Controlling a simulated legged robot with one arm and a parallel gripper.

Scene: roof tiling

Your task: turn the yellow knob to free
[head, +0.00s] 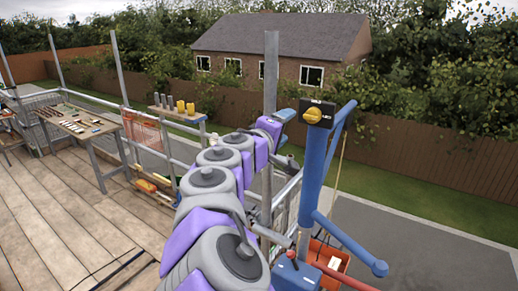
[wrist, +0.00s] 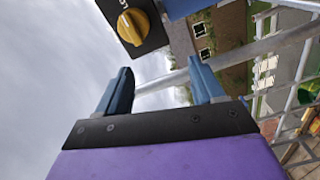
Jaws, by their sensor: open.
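The yellow knob (head: 313,115) sits on a black switch plate (head: 328,110) at the top of a blue post. In the wrist view the knob (wrist: 132,26) shows at the top, on its dark plate (wrist: 150,42) with partly cut-off white lettering. The lettering is too small to read in the head view. My gripper (head: 286,115) is to the left of the knob, apart from it. In the wrist view my gripper (wrist: 160,76) has its two blue fingers spread wide with nothing held between them. The knob lies beyond the fingertips.
The blue post (head: 312,180) has an arm (head: 350,243) reaching lower right. An orange bin (head: 328,262) stands near its foot. A grey scaffold pole (head: 270,75) rises close to my gripper. Workbenches (head: 80,127) with tools stand left, with open plank floor before them.

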